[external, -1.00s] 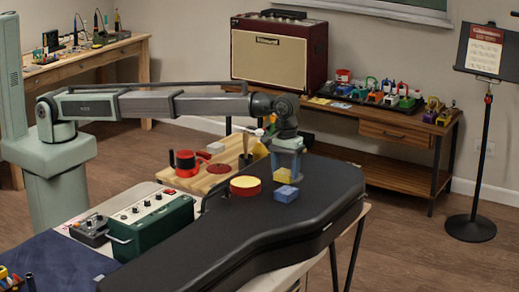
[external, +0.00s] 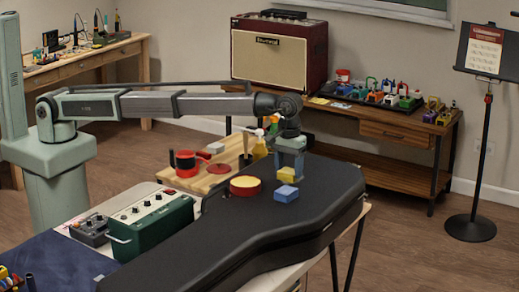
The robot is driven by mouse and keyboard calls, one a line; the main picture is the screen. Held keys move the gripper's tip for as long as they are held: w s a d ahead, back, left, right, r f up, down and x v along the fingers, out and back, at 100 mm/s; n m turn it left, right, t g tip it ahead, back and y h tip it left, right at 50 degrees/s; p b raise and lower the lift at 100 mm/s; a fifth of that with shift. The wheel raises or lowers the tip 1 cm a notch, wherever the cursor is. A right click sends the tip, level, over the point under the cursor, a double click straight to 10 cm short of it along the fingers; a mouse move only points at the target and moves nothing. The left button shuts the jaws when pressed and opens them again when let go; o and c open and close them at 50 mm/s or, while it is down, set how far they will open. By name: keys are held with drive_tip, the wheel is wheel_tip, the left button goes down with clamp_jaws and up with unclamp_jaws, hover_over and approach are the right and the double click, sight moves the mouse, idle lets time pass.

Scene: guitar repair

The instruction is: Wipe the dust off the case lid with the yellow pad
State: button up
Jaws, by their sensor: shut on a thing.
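The case lid (external: 258,217) is the broad black top of the guitar case lying on the table. My gripper (external: 289,172) points down over the upper part of the lid. It is shut on the yellow pad (external: 287,175), which shows small and low between the fingers, just above or at the lid; I cannot tell whether it touches. A blue block with a yellowish top (external: 286,193) is on the lid right in front of the pad. A round red tin with a yellow top (external: 245,186) is to the left. Dust is too fine to make out.
A green box with knobs (external: 152,225) stands to the left. The near part of the lid is clear.

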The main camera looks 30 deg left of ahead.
drive_tip(key=shift+w, duration=1.95)
drive_tip(key=shift+s, duration=0.2)
drive_tip(key=shift+s, duration=2.8)
drive_tip(key=shift+w, duration=0.1)
drive_tip(key=shift+w+f, duration=0.15)
drive_tip(key=shift+w, duration=2.8)
drive_tip(key=shift+s, duration=0.2)
drive_tip(key=shift+s, duration=2.9)
